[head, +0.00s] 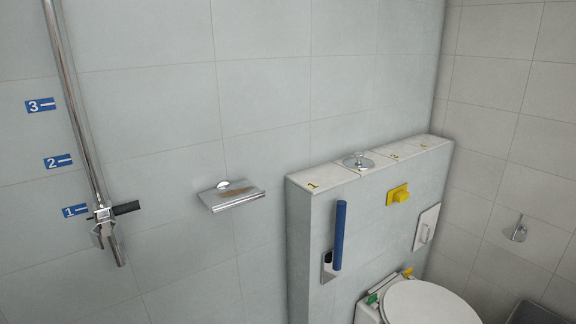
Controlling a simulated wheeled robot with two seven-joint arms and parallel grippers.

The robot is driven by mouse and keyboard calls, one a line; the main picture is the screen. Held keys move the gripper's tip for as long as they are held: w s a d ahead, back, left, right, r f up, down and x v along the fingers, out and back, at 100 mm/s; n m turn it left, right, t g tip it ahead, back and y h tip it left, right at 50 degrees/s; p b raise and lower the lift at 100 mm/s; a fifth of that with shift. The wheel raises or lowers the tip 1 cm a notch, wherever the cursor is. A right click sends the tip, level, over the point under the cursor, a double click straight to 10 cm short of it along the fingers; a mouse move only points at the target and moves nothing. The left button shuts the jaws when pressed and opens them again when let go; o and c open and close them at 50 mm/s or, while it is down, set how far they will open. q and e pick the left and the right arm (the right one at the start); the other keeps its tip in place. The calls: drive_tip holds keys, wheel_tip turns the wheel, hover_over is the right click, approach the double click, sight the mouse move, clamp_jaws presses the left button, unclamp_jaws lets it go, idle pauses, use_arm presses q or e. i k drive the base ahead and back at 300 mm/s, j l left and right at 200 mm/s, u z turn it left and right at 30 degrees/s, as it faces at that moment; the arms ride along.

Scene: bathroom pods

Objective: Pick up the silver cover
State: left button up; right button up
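A round, shiny silver cover (358,161) with a raised knob lies on the tiled top of the low wall ledge (310,178), beside the marked numbers. A silver paper-holder plate (232,197) is fixed to the wall left of the ledge; it is also a silver, cover-like piece. Neither of my grippers shows in the head view, so nothing is seen touching either piece.
A blue bar (340,235) and a yellow block (397,195) are on the ledge's front. A white toilet (430,302) stands below. A chrome shower rail (78,110) runs along the left wall. Space above the ledge is clear.

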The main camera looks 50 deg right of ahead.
sight(358, 162)
drive_tip(key=l+z, duration=0.1)
drive_tip(key=z, duration=2)
drive_tip(key=l, duration=0.3)
drive_tip(key=i+l, duration=0.15)
drive_tip(key=l, duration=0.15)
